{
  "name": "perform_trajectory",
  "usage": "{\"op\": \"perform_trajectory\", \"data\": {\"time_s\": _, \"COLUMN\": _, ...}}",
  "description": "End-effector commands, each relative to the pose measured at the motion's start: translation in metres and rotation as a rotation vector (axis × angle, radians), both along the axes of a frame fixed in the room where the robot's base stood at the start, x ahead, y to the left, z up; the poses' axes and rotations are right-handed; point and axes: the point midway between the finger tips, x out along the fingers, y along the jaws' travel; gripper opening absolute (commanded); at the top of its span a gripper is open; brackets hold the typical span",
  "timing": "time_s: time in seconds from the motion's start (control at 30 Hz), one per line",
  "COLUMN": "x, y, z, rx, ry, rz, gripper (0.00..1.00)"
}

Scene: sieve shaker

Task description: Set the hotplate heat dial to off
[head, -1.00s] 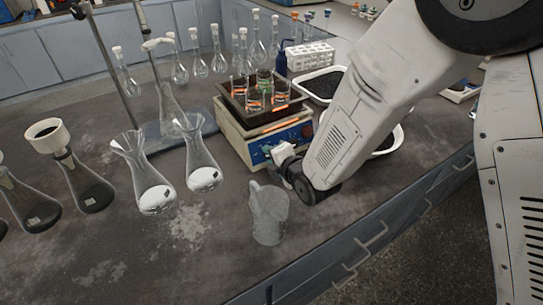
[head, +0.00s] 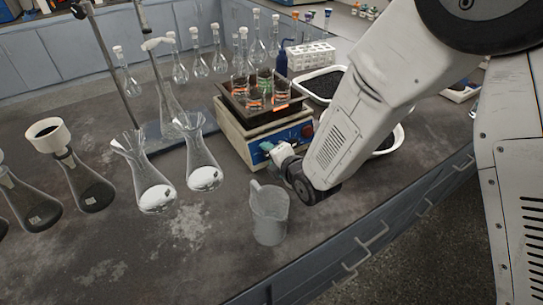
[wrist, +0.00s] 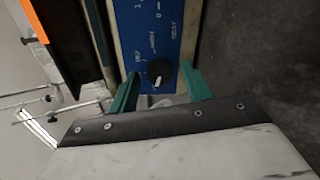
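The hotplate (head: 238,133) is a cream box with a blue front panel, standing on the bench with a dark tray on top. In the wrist view its blue panel (wrist: 155,30) carries white lettering and a round black heat dial (wrist: 160,72) with a pale pointer mark. The mark is toward the lower side of the dial in that view; its exact setting is hard to read. My gripper (wrist: 160,92) is open, its two green fingers apart on either side of the dial. I see no contact with it. In the head view my gripper (head: 282,155) is at the panel's front, hiding part of it.
Two flasks with white powder (head: 203,178) stand left of the hotplate. Beakers (head: 254,98) stand in the tray on top. A white basin (head: 390,143) is partly behind my arm.

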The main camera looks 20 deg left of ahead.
Motion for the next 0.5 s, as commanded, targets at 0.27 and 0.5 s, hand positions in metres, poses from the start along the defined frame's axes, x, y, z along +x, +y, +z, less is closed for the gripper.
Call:
{"op": "perform_trajectory", "data": {"time_s": 0.27, "x": -0.017, "y": -0.02, "z": 0.013, "rx": 0.001, "ry": -0.001, "rz": -0.001, "gripper": 0.49}}
{"op": "perform_trajectory", "data": {"time_s": 0.5, "x": -0.04, "y": -0.046, "z": 0.027, "rx": 0.0, "ry": 0.0, "rz": -0.001, "gripper": 0.49}}
